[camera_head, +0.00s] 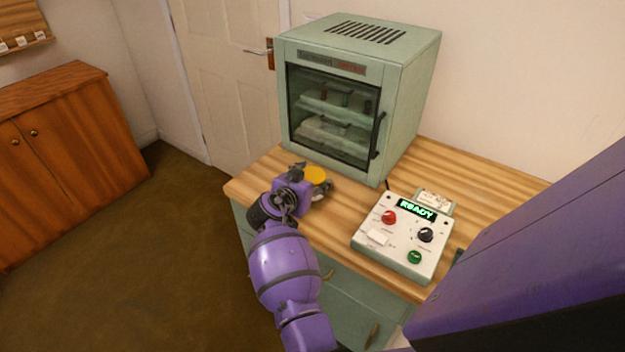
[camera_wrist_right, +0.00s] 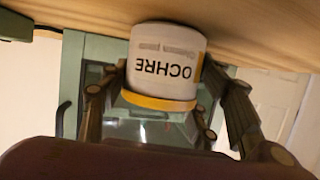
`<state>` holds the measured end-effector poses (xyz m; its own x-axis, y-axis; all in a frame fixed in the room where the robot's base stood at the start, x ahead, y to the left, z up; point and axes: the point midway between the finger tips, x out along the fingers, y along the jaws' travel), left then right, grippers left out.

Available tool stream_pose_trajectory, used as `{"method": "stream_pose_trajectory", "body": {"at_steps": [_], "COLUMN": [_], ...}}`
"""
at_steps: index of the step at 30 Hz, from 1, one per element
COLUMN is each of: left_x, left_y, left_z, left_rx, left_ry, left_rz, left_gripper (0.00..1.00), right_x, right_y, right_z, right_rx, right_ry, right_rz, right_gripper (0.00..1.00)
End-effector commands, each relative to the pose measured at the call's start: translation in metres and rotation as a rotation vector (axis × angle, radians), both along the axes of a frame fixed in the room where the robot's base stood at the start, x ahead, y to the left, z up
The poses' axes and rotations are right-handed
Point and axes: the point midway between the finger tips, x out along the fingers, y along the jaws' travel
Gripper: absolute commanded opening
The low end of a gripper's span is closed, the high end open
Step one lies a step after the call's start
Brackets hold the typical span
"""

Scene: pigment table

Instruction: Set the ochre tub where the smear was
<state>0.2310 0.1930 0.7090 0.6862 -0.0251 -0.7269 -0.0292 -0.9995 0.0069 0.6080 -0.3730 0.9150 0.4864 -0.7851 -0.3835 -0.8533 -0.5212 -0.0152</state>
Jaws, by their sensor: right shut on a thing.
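The ochre tub (camera_wrist_right: 165,65) is white with a yellow lid and the word OCHRE, upside down in the right wrist view. In the head view its yellow lid (camera_head: 317,175) shows near the bench's left end, in front of the cabinet. My right gripper (camera_head: 308,181) is shut on the tub, with fingers on both sides of it (camera_wrist_right: 168,108). The tub looks upright, with its base at or just above the wood; I cannot tell whether it touches. No smear is visible. My left gripper is not in view.
A green glass-doored cabinet (camera_head: 410,75) stands behind the tub on the wooden bench (camera_head: 475,185). A white control box (camera_head: 385,252) with a READY display sits to the right. Bare wood lies between the tub and the box.

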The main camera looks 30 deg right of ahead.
Motion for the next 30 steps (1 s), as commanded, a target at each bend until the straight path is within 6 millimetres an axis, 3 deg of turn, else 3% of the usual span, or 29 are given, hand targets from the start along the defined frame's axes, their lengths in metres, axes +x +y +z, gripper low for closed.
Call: {"method": "stream_pose_trajectory", "body": {"at_steps": [4,5,9,21,30], "left_x": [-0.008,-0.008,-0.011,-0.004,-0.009], "left_y": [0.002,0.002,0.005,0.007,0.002], "left_z": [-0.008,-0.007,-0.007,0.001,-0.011], "left_rx": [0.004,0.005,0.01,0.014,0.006], "left_ry": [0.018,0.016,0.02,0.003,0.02], "left_rz": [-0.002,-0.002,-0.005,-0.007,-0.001], "left_gripper": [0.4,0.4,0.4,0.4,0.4], "right_x": [0.0,-0.001,0.0,0.0,-0.029], "right_y": [0.0,0.0,0.0,0.001,0.047], "right_z": [-0.005,-0.006,-0.004,0.005,0.019], "right_rx": [-0.001,0.001,0.0,0.0,0.003], "right_ry": [0.002,0.003,0.001,-0.004,0.002], "right_rz": [0.001,0.0,0.0,0.0,0.0], "right_gripper": [0.19,0.59,0.76,0.76,0.76]}}
